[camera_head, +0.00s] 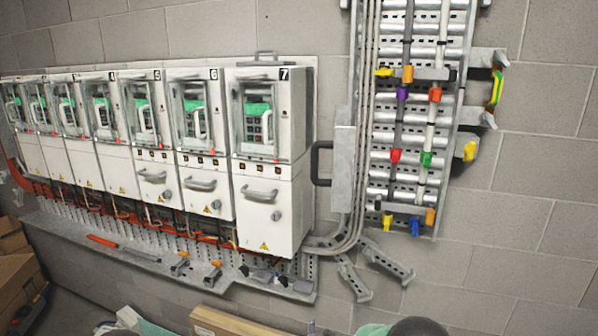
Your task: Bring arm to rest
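Neither of my grippers shows in the head view, and I make out no fingertips. The view holds a grey block wall with a row of white drive cabinets. The nearest cabinet, marked 7 (270,160), stands at the right end of the row. Cabinet 6 (203,140) is just left of it. Both have framed upper windows over green panels, and lower fronts with a grey handle.
A metal ledge (150,262) with tools runs below the cabinets. A vertical cable ladder (415,120) with coloured clips is right of them. Cardboard boxes (14,270) stand lower left.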

